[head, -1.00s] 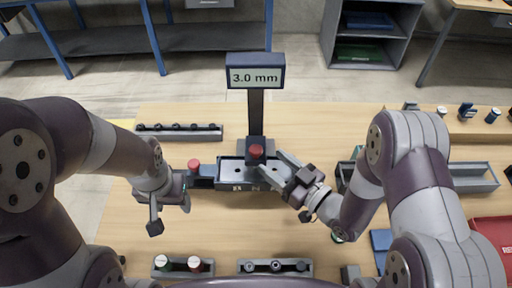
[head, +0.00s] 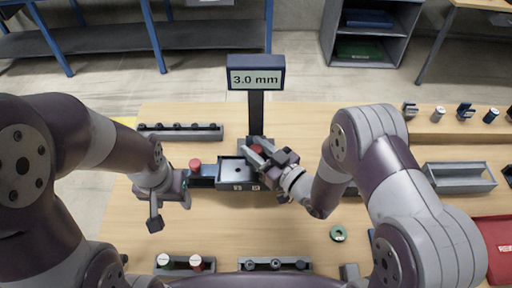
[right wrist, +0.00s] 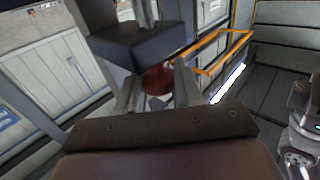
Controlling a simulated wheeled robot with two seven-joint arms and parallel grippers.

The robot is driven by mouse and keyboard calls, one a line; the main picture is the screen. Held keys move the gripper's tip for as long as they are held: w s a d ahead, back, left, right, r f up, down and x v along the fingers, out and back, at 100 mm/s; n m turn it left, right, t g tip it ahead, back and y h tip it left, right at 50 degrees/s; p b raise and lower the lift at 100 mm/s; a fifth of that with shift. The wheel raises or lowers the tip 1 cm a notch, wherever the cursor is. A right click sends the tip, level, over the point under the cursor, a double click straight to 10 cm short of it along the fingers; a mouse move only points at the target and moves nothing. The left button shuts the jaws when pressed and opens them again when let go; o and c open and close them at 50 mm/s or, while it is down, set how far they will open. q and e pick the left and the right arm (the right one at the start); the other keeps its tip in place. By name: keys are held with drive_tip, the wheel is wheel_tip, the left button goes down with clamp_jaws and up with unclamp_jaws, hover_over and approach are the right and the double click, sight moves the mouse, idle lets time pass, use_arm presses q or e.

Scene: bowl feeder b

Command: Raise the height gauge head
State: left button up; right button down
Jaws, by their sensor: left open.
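The height gauge has a dark column (head: 256,108) and a display (head: 255,78) reading 3.0 mm. Its dark head, low on the column, carries a red knob (head: 257,150), seen also in the right wrist view (right wrist: 158,80). My right gripper (head: 262,155) is at the head, one finger on either side of the knob. In the right wrist view the fingers (right wrist: 157,92) flank the knob closely; whether they press on it is unclear. My left gripper (head: 171,212) is open and empty, pointing down, left of the gauge.
A grey tray (head: 237,186) lies below the gauge head, with a second red knob (head: 195,164) to its left. Racks stand at the back left (head: 180,139) and front (head: 275,274). A green ring (head: 338,233) and a grey bin (head: 460,187) are at the right.

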wheel_tip(320, 180, up, 6)
drive_tip(key=p, duration=0.4)
drive_tip(key=shift+w+r, duration=0.1)
drive_tip(key=shift+r, duration=0.1)
drive_tip(key=shift+w, duration=0.15)
drive_tip(key=shift+r, duration=0.15)
drive_tip(key=c, duration=0.8)
unclamp_jaws()
drive_tip(key=shift+s, duration=0.25)
drive_tip(key=shift+s+d+f, duration=0.15)
drive_tip(key=shift+d+f, duration=0.1)
drive_tip(key=b+v, duration=0.1)
drive_tip(key=v, duration=0.5)
drive_tip(key=b+v, duration=0.2)
drive_tip(key=v, duration=0.4)
drive_tip(key=shift+s+r, duration=0.1)
drive_tip(key=shift+r, duration=0.1)
